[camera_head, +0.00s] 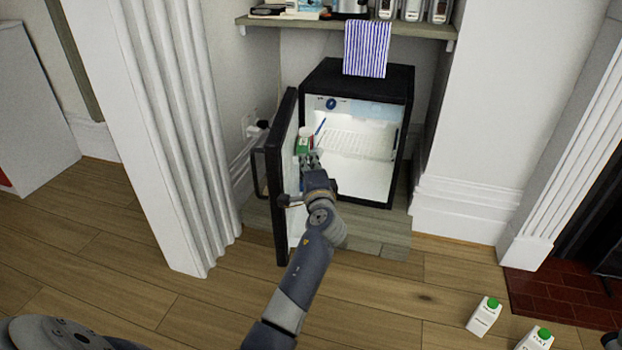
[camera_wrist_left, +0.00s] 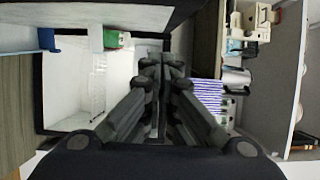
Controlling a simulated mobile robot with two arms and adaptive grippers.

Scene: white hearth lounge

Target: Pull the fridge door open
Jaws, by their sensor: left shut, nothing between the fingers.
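The small black fridge (camera_head: 362,78) stands in an alcove with its lit white interior showing. Its door (camera_head: 287,215) is swung wide open to the left, and the black handle (camera_head: 258,172) is on the door's far outer face. My left gripper (camera_head: 311,158) is shut and empty, at the inner side of the door, in front of the opening. Whether it touches the door is unclear. In the left wrist view, the closed fingers (camera_wrist_left: 162,66) show beside the door's inner face (camera_wrist_left: 100,14) and the fridge interior (camera_wrist_left: 70,85).
A green-and-white carton (camera_head: 304,143) sits in the door's inner side. A striped towel (camera_head: 367,48) hangs from the shelf (camera_head: 425,27) over the fridge. Two cartons, one (camera_head: 484,316) and another (camera_head: 537,338), are on the floor at right.

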